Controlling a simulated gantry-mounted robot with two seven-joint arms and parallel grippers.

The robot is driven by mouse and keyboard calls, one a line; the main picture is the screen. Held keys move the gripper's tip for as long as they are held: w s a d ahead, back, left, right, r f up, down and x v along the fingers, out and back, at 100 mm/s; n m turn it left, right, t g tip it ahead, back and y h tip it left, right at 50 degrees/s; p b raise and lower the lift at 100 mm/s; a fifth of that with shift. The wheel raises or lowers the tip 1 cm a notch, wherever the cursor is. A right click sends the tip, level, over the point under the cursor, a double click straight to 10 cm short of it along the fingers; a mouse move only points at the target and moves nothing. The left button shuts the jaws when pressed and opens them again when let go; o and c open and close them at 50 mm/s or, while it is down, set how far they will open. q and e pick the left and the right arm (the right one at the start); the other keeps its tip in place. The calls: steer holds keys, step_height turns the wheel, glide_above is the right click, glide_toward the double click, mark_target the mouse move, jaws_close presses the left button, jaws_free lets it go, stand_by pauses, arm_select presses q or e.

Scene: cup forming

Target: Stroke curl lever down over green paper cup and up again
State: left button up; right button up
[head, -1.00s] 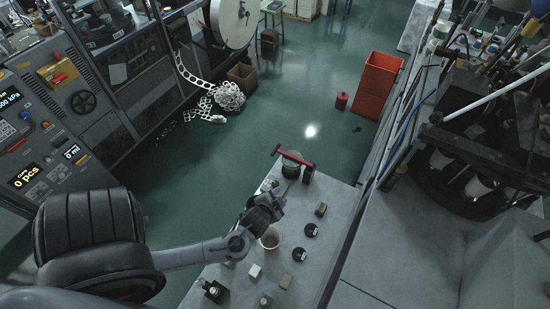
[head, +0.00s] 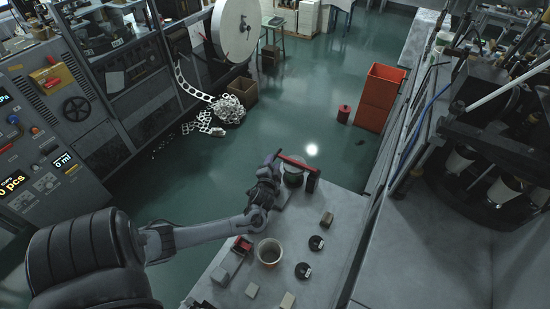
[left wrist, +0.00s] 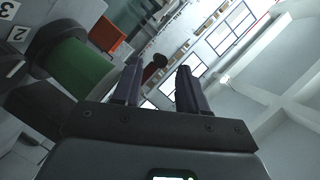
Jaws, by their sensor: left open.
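The curl lever's red bar (head: 298,161) stands at the far end of the bench, beside my left gripper (head: 270,166). The green paper cup (left wrist: 80,68) sits in a dark holder at the left of the left wrist view. My left gripper (left wrist: 158,75) is open, its two fingers apart. A dark red lever end (left wrist: 155,65) shows in the gap between the fingertips; I cannot tell whether it lies between them or beyond. In the head view the gripper hides part of the lever's near end. My right gripper is out of view.
On the bench are an open pale cup (head: 268,252), two black discs (head: 316,243), a small brown block (head: 327,219) and a red-topped piece (head: 242,245). A red bin (head: 380,97) stands on the floor beyond. A grey machine lines the left.

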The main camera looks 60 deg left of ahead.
arm_select(q)
steer(key=shift+x, duration=2.55)
jaws_close()
